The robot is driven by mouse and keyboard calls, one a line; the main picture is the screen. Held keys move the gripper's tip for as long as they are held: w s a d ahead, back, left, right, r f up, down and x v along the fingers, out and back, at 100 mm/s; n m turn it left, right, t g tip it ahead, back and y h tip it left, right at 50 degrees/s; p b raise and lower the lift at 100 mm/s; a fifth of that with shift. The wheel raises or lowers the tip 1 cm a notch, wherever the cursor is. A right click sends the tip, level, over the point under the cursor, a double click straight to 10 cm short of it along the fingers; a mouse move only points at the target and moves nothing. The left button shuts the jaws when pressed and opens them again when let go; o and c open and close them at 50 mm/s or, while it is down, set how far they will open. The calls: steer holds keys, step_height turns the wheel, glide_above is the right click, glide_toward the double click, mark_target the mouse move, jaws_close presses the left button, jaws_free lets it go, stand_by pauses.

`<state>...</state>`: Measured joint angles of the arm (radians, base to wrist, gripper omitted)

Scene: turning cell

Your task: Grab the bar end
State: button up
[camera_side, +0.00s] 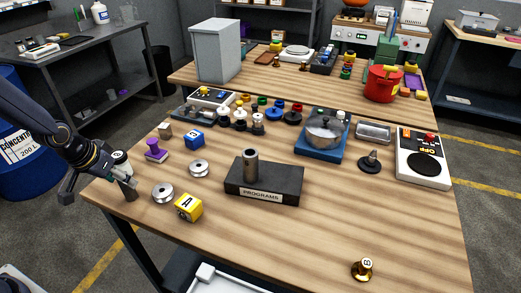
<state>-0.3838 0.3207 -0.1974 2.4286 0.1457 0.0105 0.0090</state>
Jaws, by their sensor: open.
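A short dark grey cylinder (129,192), which looks like the bar end, stands upright near the left edge of the wooden table. My gripper (100,187) is at that edge, coming in from the left. It is open, with one finger close to the cylinder's top and the other out to the left, past the table edge. I cannot tell whether the near finger touches the cylinder. Another grey metal cylinder (250,164) stands upright on a dark block marked PROGRAMS (280,184) in the middle of the table.
A brass piece marked B (363,268) stands at the front right. The front middle of the table is clear.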

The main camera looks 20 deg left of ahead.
steer(key=x, duration=0.5)
steer(key=shift+w+a+f, duration=0.1)
steer(key=shift+f, duration=0.2)
jaws_close()
stand_by(0.5)
